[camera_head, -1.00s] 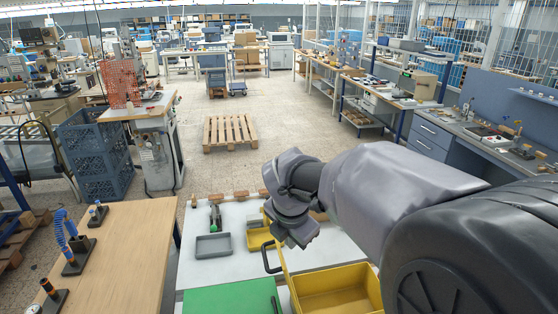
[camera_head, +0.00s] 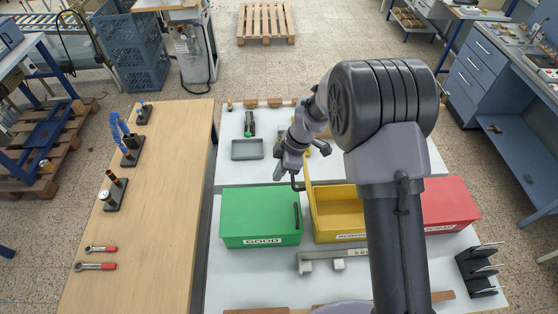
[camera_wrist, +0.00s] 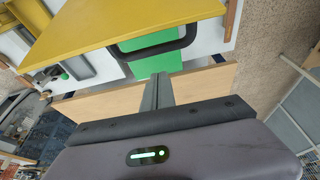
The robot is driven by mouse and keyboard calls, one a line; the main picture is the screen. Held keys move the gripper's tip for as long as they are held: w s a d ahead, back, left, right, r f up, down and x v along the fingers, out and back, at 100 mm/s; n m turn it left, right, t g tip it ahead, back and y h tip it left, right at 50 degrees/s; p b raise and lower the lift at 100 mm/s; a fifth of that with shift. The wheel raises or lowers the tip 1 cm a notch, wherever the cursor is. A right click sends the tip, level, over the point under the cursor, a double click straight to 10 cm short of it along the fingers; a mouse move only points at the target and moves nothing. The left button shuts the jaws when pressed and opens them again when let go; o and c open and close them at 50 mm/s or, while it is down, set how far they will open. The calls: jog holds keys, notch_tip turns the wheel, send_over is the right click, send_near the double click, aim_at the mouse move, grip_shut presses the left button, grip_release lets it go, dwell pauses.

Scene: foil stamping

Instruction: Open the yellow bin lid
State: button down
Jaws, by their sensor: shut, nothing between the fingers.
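The yellow bin (camera_head: 340,213) stands in the middle of the white table, between the green and red bins. Its inside shows, and its yellow lid (camera_head: 309,198) stands up edge-on at the bin's left side. The lid's black handle (camera_head: 297,183) juts out to the left. In the wrist view the lid (camera_wrist: 140,22) fills the upper part, with the handle (camera_wrist: 158,48) below it. My gripper (camera_head: 279,175) is shut and empty, close to the handle's upper left; I cannot tell whether it touches. My arm covers the bin's right part.
The green bin (camera_head: 255,212), lid shut, stands left; the red bin (camera_head: 447,200) stands right, partly hidden. A grey tray (camera_head: 247,150) lies behind. A black rack (camera_head: 480,270) stands front right. The wooden table (camera_head: 165,200) at left is mostly clear.

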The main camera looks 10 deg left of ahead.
aim_at(303, 188)
jog(key=d, duration=0.3)
jog(key=shift+w+r+p, duration=0.1)
jog(key=shift+w+p, duration=0.25)
